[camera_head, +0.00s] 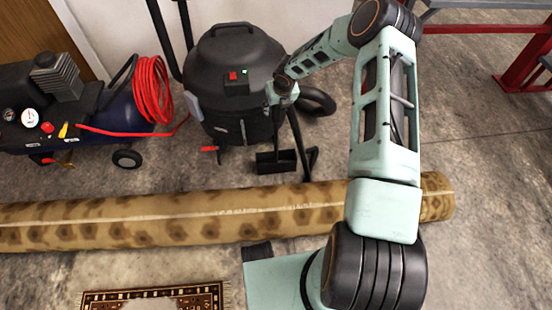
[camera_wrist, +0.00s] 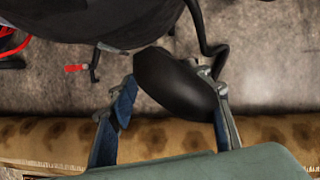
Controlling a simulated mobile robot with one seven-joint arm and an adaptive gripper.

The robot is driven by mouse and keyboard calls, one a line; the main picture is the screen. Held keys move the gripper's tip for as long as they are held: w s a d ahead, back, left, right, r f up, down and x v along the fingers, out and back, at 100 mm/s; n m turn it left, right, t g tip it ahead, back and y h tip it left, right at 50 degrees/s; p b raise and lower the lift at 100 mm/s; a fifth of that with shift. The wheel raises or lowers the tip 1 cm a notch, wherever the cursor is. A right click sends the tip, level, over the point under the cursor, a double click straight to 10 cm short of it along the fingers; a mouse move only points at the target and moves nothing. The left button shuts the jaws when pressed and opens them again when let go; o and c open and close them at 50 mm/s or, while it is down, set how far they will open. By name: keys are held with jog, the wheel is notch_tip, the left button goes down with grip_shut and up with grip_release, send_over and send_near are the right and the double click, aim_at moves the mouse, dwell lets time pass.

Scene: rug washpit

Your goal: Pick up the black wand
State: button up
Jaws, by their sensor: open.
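A thin black wand (camera_head: 299,140) shows in the head view, just in front of the vacuum, running down toward a flat black floor head (camera_head: 276,162) near the rug roll. My gripper (camera_head: 282,97) is above it, close to the vacuum's right side. In the wrist view, my gripper (camera_wrist: 172,87) has its two blue-padded fingers apart. A smooth black rounded shape (camera_wrist: 175,82) lies between them, seemingly the wand's upper part seen close. I cannot tell whether either finger touches it. The wand's top is partly hidden by my gripper in the head view.
The black vacuum (camera_head: 226,70) stands right behind, with a hose (camera_head: 318,102) at its right. A rolled rug (camera_head: 170,218) lies across the floor in front. A compressor (camera_head: 70,110) with a red hose is at left. A small patterned rug (camera_head: 205,293) lies nearest.

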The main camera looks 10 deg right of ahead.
aim_at(276, 113)
jog(key=b+x, duration=0.2)
jog(key=x, duration=0.2)
jog(key=shift+s+d+f, duration=0.1)
jog(key=shift+d+f, duration=0.1)
jog(key=shift+f, duration=0.1)
jog(key=shift+w+f, duration=0.35)
jog(key=shift+f, duration=0.1)
jog(key=shift+c, duration=0.2)
jog(key=c, duration=1)
jog(key=shift+c, duration=1)
jog(key=shift+r, duration=0.15)
